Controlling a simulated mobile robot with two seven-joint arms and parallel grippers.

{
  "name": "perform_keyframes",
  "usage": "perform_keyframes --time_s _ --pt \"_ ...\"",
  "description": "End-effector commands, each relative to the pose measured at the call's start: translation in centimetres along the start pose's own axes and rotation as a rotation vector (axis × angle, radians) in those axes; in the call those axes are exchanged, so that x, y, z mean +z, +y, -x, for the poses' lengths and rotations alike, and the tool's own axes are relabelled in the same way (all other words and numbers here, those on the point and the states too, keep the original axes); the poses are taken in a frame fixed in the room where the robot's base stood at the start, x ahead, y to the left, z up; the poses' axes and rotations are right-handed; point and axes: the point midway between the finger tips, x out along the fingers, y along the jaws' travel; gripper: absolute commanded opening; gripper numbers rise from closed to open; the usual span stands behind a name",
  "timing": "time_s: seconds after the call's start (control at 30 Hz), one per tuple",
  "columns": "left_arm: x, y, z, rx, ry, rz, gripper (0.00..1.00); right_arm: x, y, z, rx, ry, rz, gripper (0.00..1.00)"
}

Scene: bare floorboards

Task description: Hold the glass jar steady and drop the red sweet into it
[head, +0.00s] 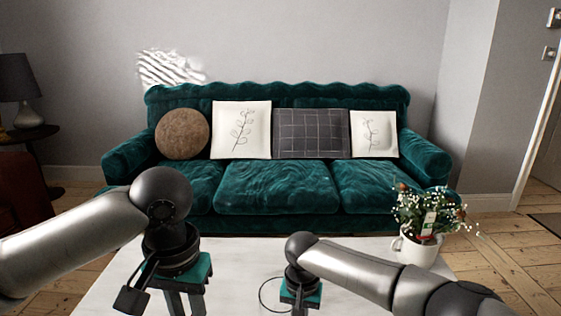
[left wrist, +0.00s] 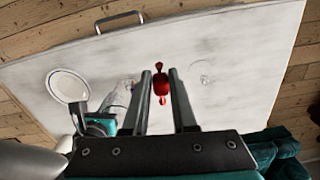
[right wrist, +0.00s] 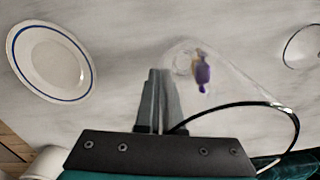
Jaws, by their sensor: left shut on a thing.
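The red sweet (left wrist: 161,86) is held between the fingertips of my left gripper (left wrist: 168,78), above the white table. In the head view my left gripper (head: 183,300) is at the lower left, its tips out of frame. In the left wrist view the jar (left wrist: 121,92) is left of the red sweet.
A white plate with a blue rim (right wrist: 52,62) lies on the white table (head: 235,255). A clear round thing (left wrist: 205,77) lies right of the red sweet. A white mug of flowers (head: 416,250) stands at the table's right. A green sofa (head: 275,187) is behind.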

Motion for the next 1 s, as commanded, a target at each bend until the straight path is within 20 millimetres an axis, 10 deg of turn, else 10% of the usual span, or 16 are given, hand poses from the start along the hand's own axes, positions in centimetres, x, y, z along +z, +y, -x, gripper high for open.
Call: perform_keyframes --time_s 0.5,1.0 --pt "-10.6 6.8 2.4 -0.002 0.003 -0.471 0.0 0.1 0.1 -0.1 0.005 -0.002 0.0 0.0" --pt "-14.1 9.2 3.6 -0.001 0.001 -0.678 0.0 0.1 0.1 -0.1 0.005 -0.002 0.0 0.0"
